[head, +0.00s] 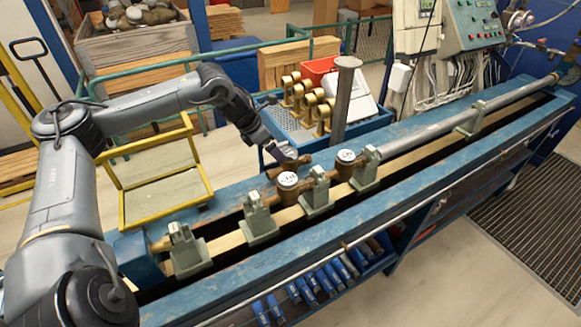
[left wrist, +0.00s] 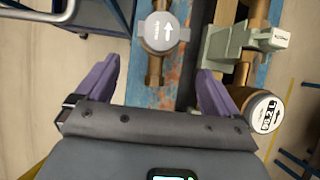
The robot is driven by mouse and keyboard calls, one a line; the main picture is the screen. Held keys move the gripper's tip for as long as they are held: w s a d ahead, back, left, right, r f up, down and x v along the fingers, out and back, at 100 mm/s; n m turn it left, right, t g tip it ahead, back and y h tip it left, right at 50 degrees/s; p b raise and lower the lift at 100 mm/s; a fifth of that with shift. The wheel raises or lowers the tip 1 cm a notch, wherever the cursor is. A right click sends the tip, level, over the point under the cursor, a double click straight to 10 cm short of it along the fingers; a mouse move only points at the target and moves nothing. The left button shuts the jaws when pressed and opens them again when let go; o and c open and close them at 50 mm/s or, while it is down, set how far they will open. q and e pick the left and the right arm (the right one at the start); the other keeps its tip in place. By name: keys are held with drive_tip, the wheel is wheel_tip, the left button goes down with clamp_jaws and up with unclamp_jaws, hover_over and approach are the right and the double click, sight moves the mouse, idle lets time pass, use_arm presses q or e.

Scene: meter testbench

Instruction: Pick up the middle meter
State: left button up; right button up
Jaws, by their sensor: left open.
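A brass meter with a pale lid marked with two arrows (left wrist: 162,32) lies on the bench's blue rail; its brass body shows in the head view (head: 290,163). My left gripper (left wrist: 157,75) is open and empty, with the meter's pipe end between its fingertips in the picture; in the head view, the gripper (head: 275,148) partly hides this meter. Two brass meters with round white dials sit in the bench line: a nearer one (head: 287,188) and a farther one (head: 346,161). One dial meter also shows at right in the left wrist view (left wrist: 262,110). My right gripper is not visible.
Grey-green clamps (head: 317,195) stand along the blue bench (head: 240,300), close to the meters. A steel post (head: 342,100) rises behind. A blue crate (head: 378,118) with several brass meters stands at the back. A yellow frame (head: 160,180) is left of the bench.

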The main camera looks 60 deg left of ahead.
sight(281, 167)
use_arm(q)
drive_tip(key=shift+x, duration=1.15)
drive_tip(key=shift+w+a+f, duration=0.1)
drive_tip(key=shift+w+f, duration=0.1)
drive_tip(key=shift+f, duration=0.05)
drive_tip(key=shift+w+a+f, duration=0.15)
drive_tip(key=shift+a+f, duration=0.1)
drive_tip(key=shift+f, duration=0.2)
drive_tip(key=shift+w+f+b, duration=0.3)
drive_tip(key=shift+w+f, duration=0.05)
drive_tip(key=shift+f, duration=0.15)
drive_tip(key=shift+w+d+f, duration=0.15)
drive_tip(key=shift+w+f, duration=0.1)
drive_tip(key=shift+w, duration=0.1)
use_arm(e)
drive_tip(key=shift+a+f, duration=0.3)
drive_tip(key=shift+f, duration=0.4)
use_arm(q)
drive_tip(key=shift+f, duration=0.15)
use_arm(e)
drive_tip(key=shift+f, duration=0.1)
